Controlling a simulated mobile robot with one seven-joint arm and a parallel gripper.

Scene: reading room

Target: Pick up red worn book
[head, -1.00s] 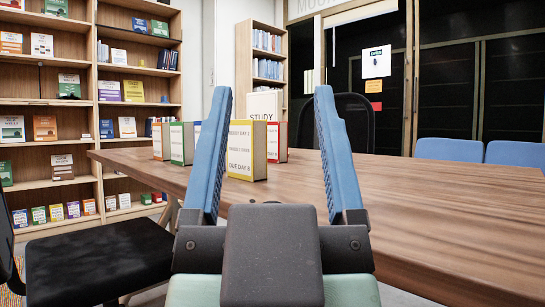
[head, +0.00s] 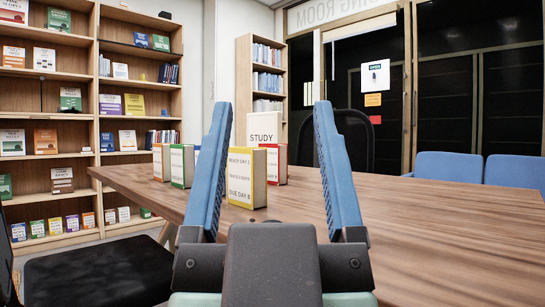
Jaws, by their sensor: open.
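A red book (head: 281,165) with a white front stands upright on the wooden table, behind and to the right of a yellow book (head: 259,178). The yellow book partly hides it. Its wear cannot be made out at this size. My gripper (head: 272,105) is open and empty, its two blue fingers spread wide in the foreground. The books show between and to the left of the fingers, farther off on the table. The gripper touches none of them.
The table (head: 430,215) is clear to the right. A green book (head: 182,165) and an orange book (head: 161,162) stand at the left. A "STUDY" sign (head: 264,128) is behind. A black chair (head: 95,270) sits front left; blue chairs (head: 448,167) stand beyond the table.

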